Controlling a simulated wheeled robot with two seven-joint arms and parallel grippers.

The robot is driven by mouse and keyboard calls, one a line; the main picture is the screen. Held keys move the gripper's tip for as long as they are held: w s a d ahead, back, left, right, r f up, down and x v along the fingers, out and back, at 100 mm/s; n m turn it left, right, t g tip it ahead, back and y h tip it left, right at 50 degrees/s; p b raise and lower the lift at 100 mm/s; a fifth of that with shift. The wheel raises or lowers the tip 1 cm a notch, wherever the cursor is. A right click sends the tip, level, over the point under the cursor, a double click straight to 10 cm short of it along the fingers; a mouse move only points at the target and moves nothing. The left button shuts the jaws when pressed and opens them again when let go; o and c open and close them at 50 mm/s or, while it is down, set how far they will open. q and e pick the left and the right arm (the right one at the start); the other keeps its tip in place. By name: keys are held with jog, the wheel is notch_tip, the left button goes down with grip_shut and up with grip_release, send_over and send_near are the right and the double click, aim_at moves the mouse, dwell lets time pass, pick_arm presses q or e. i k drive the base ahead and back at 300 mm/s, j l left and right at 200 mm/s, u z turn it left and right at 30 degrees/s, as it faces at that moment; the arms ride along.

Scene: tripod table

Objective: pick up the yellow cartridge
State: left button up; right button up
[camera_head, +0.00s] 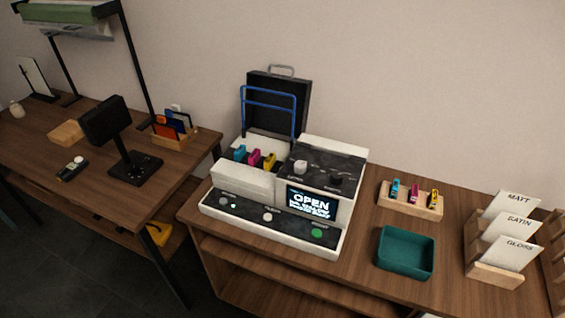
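The white-and-black printer (230,207) stands on the wooden table with its black lid (280,95) raised. In its open bay stand a cyan cartridge (240,153), a magenta cartridge (254,158) and a yellow cartridge (270,161), the yellow one rightmost. A second yellow cartridge (433,199) stands at the right end of a small wooden rack (408,207) to the right of the printer, beside another cyan one (395,189) and magenta one (414,195). The printer's screen (311,204) reads "OPEN". Neither of my grippers is in view.
An empty-looking teal tray (405,252) sits in front of the rack. A wooden holder (496,275) with cards marked MATT, SATIN and GLOSS stands at the right. A blue frame (268,92) rises above the bay. A second table (95,180) at left holds a black stand (134,168).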

aim_at(271, 160)
jog(key=i+j+z, duration=0.1)
jog(key=j+z, duration=0.15)
jog(key=z, duration=0.25)
jog(key=i+j+z, duration=0.1)
jog(key=j+z, duration=0.35)
jog(key=l, duration=0.1)
